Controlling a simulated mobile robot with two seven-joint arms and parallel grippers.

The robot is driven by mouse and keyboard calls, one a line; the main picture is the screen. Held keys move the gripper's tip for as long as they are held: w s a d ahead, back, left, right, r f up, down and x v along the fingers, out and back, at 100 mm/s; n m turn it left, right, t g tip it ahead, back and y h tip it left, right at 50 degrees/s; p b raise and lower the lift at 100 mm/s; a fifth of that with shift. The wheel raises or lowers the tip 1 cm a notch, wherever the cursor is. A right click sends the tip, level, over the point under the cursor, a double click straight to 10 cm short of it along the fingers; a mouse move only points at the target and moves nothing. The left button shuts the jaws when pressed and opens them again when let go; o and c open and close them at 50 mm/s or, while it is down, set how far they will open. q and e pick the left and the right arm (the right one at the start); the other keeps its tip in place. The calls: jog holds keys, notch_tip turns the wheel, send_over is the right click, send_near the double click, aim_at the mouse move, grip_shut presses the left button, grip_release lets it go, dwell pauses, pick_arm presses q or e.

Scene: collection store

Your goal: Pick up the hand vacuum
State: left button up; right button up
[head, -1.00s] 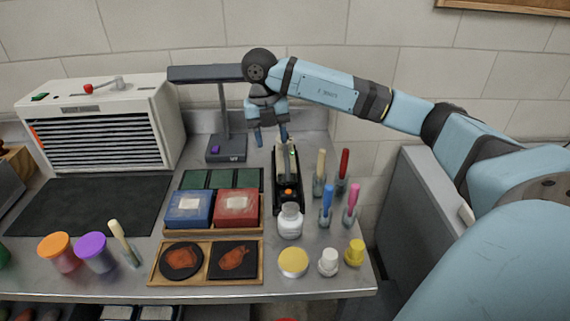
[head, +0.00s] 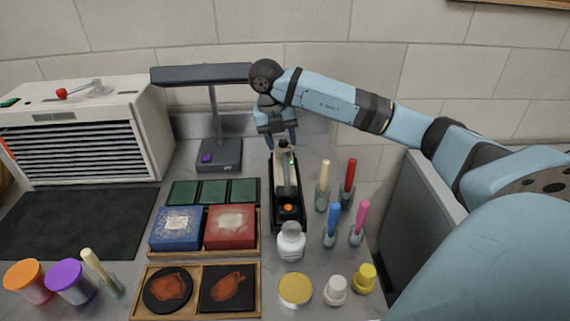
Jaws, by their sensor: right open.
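The hand vacuum (head: 286,190), dark and pale with an orange button near its front end, lies lengthwise on the metal bench in the head view. It seems to rest in a black cradle. My right gripper (head: 282,143) points down at its far end, open, with the fingers apart. I cannot tell whether the fingers touch it. My left gripper is not in view.
A white bottle (head: 291,242) stands just in front of the vacuum. Several handled tools, such as a red one (head: 348,184), stand close on its right. Blue (head: 178,229) and red boxes (head: 231,228) sit on its left. A grey lamp (head: 217,149) stands behind left.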

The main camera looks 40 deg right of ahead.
aim_at(284, 157)
jog(key=shift+s+d+f, duration=0.1)
jog(key=shift+s+f, duration=0.1)
jog(key=shift+f, duration=1.45)
jog(key=shift+s+d+f, duration=0.1)
jog(key=shift+s+f, duration=0.1)
jog(key=shift+f, duration=1.4)
grip_shut()
